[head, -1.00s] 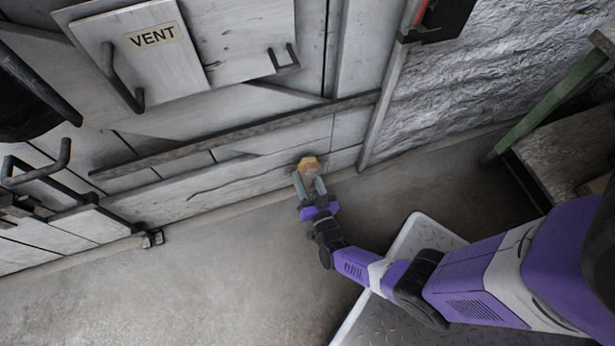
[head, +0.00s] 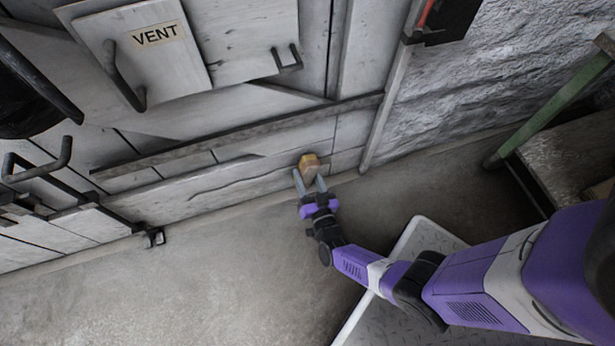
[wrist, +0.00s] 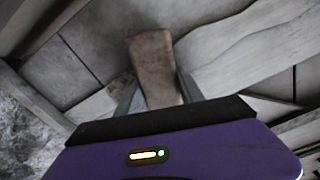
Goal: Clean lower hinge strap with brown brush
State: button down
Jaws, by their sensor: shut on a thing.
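The lower hinge strap (head: 230,138) is a long, dark grey bar running slantwise across the pale plank door in the head view. My gripper (head: 309,181) is shut on the brown brush (head: 309,161), a small tan-brown block standing out past the fingertips. The brush is in front of the lower planks, below the right part of the strap, and looks apart from it. In the wrist view the brush (wrist: 153,65) stands upright between the fingers of my gripper (wrist: 158,92). Its bristles cannot be made out, nor whether it touches the planks.
Above the strap are a panel marked VENT (head: 150,50) and a U-shaped handle (head: 287,58). Dark bent handles (head: 40,172) stick out at the left. A green-legged bench (head: 555,105) stands at the right beside a rough grey wall. The floor at lower left is clear.

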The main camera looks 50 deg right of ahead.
jog(key=shift+w+d, duration=0.15)
jog(key=shift+s+d+r+p, duration=0.1)
jog(key=shift+r+p, duration=0.35)
jog(key=shift+r, duration=0.15)
jog(key=shift+s+d+r+p, duration=0.1)
jog(key=shift+r+p, duration=0.35)
jog(key=shift+r, duration=0.1)
jog(key=shift+f, duration=0.2)
jog(key=f+b, duration=0.2)
jog(key=shift+w+a+b, duration=0.15)
jog(key=shift+a+b, duration=0.1)
jog(key=shift+b, duration=0.05)
jog(key=shift+w+a+f+b, duration=0.15)
jog(key=shift+f+b, duration=0.05)
jog(key=shift+f, duration=0.3)
jog(key=shift+w+a+f+b, duration=0.1)
jog(key=shift+f+b, duration=0.05)
jog(key=shift+f, duration=0.35)
